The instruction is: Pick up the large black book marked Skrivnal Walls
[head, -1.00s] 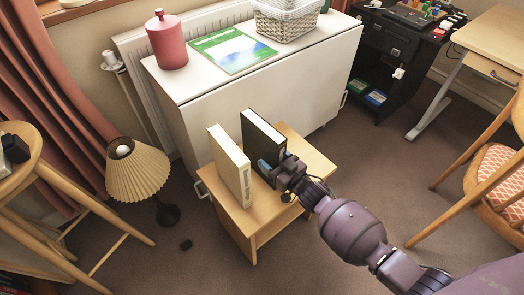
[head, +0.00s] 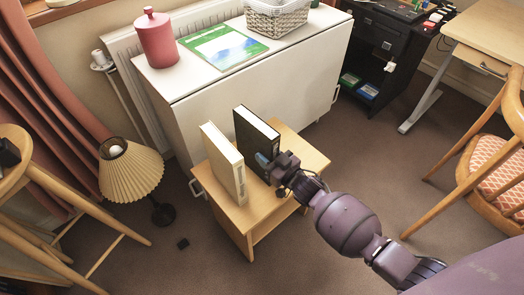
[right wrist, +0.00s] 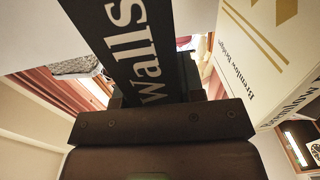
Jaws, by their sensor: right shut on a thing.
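The large black book (head: 256,137) stands upright on a small wooden side table (head: 303,154) in the head view. In the right wrist view the black book's spine (right wrist: 130,45) shows the word "Walls" and runs down between the fingers. My right gripper (head: 270,164) is shut on the black book at its near end. I cannot tell whether the book's base touches the table. A cream book (head: 222,163) stands upright to its left, apart from it, and also shows at the right wrist view's right side (right wrist: 275,60). My left gripper is not in view.
A white cabinet (head: 258,98) stands behind the side table, with a red canister (head: 156,40), a green booklet (head: 222,46) and a basket (head: 277,18) on top. A pleated lamp (head: 130,173) stands left. A wooden chair (head: 492,165) stands right.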

